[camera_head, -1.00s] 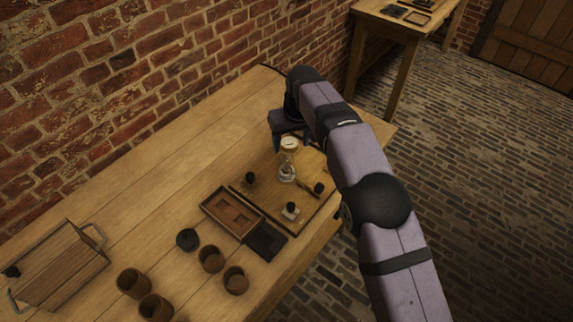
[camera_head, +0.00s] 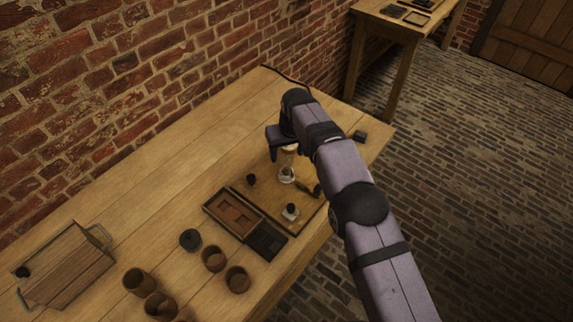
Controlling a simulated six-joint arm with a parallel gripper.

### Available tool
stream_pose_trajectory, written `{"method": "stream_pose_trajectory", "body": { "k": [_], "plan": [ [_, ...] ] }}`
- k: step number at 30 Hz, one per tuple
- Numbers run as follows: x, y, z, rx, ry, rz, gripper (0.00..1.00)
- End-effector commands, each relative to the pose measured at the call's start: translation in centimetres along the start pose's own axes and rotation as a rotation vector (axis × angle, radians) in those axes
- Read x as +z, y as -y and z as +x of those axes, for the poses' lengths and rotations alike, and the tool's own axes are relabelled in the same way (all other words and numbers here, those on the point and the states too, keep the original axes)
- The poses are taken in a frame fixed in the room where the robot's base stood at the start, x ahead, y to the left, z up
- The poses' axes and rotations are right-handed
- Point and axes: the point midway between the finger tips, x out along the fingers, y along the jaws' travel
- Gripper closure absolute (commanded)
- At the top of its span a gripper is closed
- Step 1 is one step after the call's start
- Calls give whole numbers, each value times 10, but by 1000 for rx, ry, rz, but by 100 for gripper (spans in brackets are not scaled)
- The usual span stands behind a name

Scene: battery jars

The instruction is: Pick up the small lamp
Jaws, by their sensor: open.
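What looks like the small lamp is a clear glass piece (camera_head: 287,174) with a pale top, standing upright on a wooden board (camera_head: 262,205) on the table. I cannot tell its details at this size. My gripper (camera_head: 279,153) is open, with its dark fingers pointing down at the lamp's upper part. One finger shows just left of the pale top; the other is hidden. I cannot tell whether the gripper touches the lamp.
A small glass bottle with a dark cap (camera_head: 290,212) and a dark knob (camera_head: 251,180) are on the board. A brown tray (camera_head: 232,214) lies left of it. Several round brown cups (camera_head: 214,258) and a wooden crate (camera_head: 66,265) are further left. A dark block (camera_head: 360,136) lies right.

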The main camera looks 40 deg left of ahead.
Motion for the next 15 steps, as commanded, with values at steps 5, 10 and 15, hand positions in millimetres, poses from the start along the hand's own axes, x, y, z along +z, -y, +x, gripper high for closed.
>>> {"method": "stream_pose_trajectory", "body": {
  "k": [5,10,15],
  "plan": [
    [0,0,15,0,1,0,43],
    [0,0,22,0,0,0,43],
    [0,0,24,0,0,0,43]
  ]
}}
